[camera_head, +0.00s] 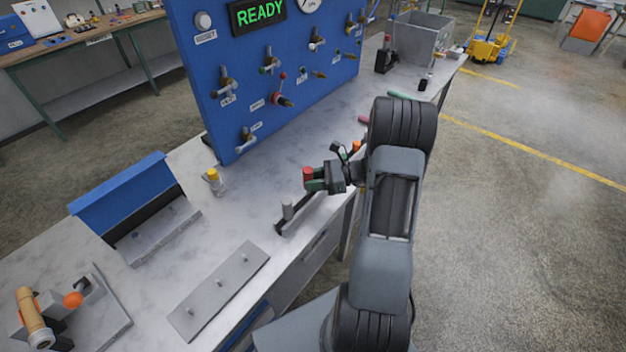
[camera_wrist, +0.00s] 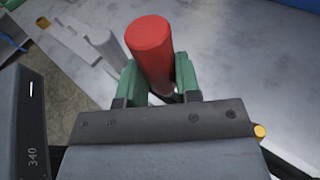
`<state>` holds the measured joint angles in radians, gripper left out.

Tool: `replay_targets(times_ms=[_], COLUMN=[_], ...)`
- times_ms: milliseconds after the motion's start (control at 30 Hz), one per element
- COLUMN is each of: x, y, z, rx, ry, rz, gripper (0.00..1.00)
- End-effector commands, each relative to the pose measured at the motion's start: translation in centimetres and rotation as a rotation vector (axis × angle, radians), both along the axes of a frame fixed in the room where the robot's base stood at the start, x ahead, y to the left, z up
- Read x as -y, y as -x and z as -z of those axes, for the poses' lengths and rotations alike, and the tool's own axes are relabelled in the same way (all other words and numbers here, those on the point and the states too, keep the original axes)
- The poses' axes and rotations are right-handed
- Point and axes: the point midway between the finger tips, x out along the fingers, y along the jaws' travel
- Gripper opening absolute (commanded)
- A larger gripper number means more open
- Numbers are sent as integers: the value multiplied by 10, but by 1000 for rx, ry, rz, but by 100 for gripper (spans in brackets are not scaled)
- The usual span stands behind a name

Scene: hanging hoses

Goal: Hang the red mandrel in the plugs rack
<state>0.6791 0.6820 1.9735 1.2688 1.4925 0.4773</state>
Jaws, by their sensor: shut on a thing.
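The red mandrel (camera_head: 308,174) is held between the green fingers of my gripper (camera_head: 314,184), above the bench's front edge. In the wrist view its round red top (camera_wrist: 151,45) stands up between the two fingers (camera_wrist: 160,82); its lower end is hidden. The grey plug also shows left of the mandrel in the wrist view (camera_wrist: 103,42). No label shows which holder is the plugs rack.
A grey plate with small pegs (camera_head: 188,313), a blue-backed tray (camera_head: 120,188) and a yellow-capped piece (camera_head: 214,180) are on the bench. A blue valve panel (camera_head: 220,125) stands behind. An orange-topped piece (camera_head: 355,146) is close beyond my gripper. Bare bench lies left of it.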

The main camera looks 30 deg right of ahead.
Motion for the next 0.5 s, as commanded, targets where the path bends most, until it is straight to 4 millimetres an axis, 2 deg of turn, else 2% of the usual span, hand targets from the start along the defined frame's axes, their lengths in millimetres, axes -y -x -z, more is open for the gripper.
replay_targets(times_ms=[500], x=[0], y=[0], z=[10], rx=[0], ry=[0], rz=[0], gripper=[1])
